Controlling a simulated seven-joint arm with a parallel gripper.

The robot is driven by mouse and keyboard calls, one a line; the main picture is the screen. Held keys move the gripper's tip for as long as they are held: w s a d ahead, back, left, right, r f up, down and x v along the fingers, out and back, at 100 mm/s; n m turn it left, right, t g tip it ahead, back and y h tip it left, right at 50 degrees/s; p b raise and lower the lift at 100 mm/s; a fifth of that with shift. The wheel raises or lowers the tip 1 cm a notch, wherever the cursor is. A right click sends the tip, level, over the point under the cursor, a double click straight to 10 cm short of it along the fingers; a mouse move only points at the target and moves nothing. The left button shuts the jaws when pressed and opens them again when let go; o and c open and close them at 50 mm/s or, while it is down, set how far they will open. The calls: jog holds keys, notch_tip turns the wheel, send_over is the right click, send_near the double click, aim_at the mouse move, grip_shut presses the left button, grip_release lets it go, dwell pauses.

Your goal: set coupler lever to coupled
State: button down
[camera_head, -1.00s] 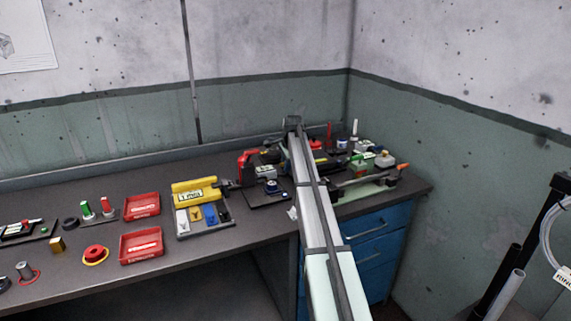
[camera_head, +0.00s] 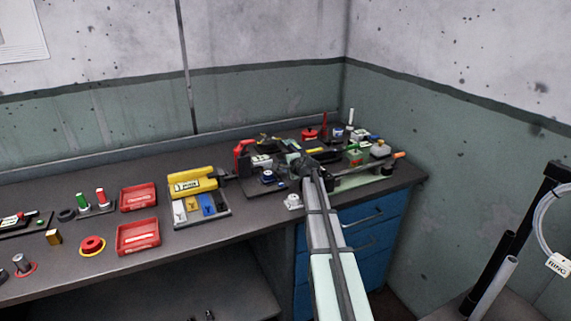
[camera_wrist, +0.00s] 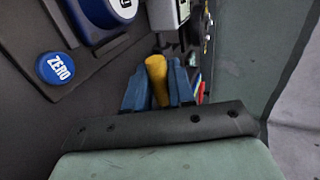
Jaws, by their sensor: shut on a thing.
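My gripper's two blue fingers (camera_wrist: 158,88) are shut on a yellow rounded handle in the wrist view (camera_wrist: 157,72). The handle stands between the fingers, and its lower part is hidden by them. I take it for the coupler lever's grip, but no label shows on it. In the head view, the end of my arm (camera_head: 304,166) is low over the right part of the bench. It hides the handle and the fingers there.
A blue ZERO button (camera_wrist: 55,67) is left of my fingers in the wrist view. An orange-tipped lever (camera_head: 399,154) is at the bench's right end. A red handle (camera_head: 242,152) and a yellow block (camera_head: 192,184) stand left. Blue drawers (camera_head: 372,235) are below.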

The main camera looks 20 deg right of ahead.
jog(key=shift+s+f+t, duration=0.15)
jog(key=shift+f+t, duration=0.2)
jog(key=shift+t, duration=0.15)
jog(key=shift+f+t, duration=0.15)
jog(key=shift+t, duration=0.15)
jog(key=c, duration=1.1)
grip_release()
jog(key=v, duration=1.4)
